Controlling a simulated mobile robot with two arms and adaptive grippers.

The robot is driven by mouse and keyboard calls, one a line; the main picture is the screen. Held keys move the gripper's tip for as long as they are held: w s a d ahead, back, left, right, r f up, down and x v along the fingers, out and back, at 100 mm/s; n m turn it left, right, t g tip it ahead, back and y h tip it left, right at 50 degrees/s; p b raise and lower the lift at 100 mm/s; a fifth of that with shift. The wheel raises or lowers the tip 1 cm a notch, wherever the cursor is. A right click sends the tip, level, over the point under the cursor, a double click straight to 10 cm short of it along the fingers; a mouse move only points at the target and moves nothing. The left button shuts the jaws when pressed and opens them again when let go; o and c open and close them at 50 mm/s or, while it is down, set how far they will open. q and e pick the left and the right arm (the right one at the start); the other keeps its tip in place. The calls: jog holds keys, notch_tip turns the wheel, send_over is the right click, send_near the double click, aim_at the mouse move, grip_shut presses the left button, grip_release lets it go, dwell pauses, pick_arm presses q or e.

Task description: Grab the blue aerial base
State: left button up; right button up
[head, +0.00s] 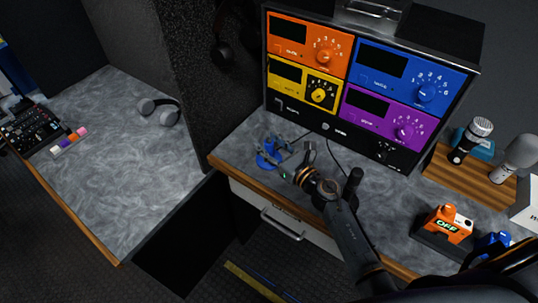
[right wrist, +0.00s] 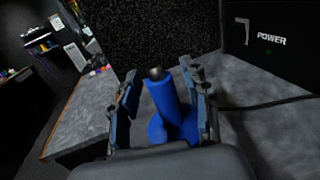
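The blue aerial base (head: 267,160) is on the grey desk near its front left corner, below the equipment rack. In the right wrist view it shows as a blue post with a dark tip and a rounded foot (right wrist: 172,105). My right gripper (head: 279,157) is low over the desk at the base, partly covering it. In the right wrist view the fingers (right wrist: 163,78) are apart, one on each side of the blue post. A gap shows at the left finger; the right finger is very close, and contact cannot be told. My left gripper is not in view.
The rack (head: 345,140) with orange, blue, yellow and purple units stands behind. Microphones stand in a wooden holder (head: 468,177) at right.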

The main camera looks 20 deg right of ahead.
grip_shut()
